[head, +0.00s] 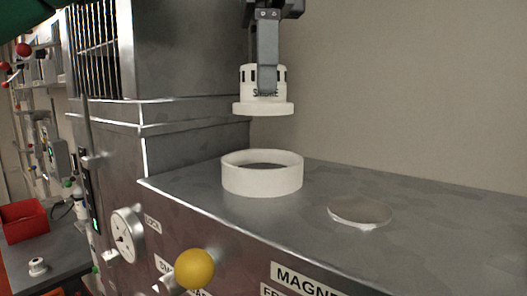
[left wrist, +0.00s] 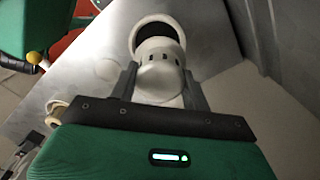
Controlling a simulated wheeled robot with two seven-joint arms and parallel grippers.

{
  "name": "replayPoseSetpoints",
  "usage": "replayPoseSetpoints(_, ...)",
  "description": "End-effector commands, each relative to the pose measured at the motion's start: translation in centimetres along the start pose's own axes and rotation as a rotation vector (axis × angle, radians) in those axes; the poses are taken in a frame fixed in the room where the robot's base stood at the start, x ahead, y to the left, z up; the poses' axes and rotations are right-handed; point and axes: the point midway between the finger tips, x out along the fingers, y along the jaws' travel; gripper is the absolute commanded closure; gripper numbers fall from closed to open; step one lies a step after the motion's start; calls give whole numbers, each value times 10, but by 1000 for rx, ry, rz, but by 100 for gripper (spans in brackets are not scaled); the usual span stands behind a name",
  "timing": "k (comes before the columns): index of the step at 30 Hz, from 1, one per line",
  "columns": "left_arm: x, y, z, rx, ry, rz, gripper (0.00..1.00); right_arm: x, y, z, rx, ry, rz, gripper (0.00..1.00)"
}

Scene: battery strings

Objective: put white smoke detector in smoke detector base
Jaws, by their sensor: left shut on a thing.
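The white smoke detector (head: 263,107) has a slotted upper part and a wider rim at its lower end. My left gripper (head: 266,84) is shut on it and holds it upright in the air. The smoke detector base (head: 262,181), a white open ring, stands on the metal cabinet top below the detector, clearly apart from it. In the left wrist view the detector (left wrist: 160,80) sits between the fingers of my left gripper (left wrist: 161,86), with the ring base (left wrist: 140,27) beyond it. My right gripper does not show.
A flat round disc (head: 360,213) lies on the metal cabinet top (head: 430,235), right of the ring. The cabinet front carries a yellow knob (head: 195,269) and a dial (head: 126,235). A taller metal block (head: 190,60) rises at the back left. A red bin (head: 24,222) stands lower left.

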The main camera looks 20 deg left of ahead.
Motion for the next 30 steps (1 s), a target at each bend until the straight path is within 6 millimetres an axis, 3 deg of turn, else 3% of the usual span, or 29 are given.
replayPoseSetpoints(5, 24, 1, 1, 0, -2, -2, 77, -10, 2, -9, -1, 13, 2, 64)
replayPoseSetpoints(18, 66, 1, 1, 1, -2, -1, 77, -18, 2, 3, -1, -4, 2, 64)
replayPoseSetpoints(30, 74, 1, 0, 0, 1, -2, 77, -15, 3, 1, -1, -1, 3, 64)
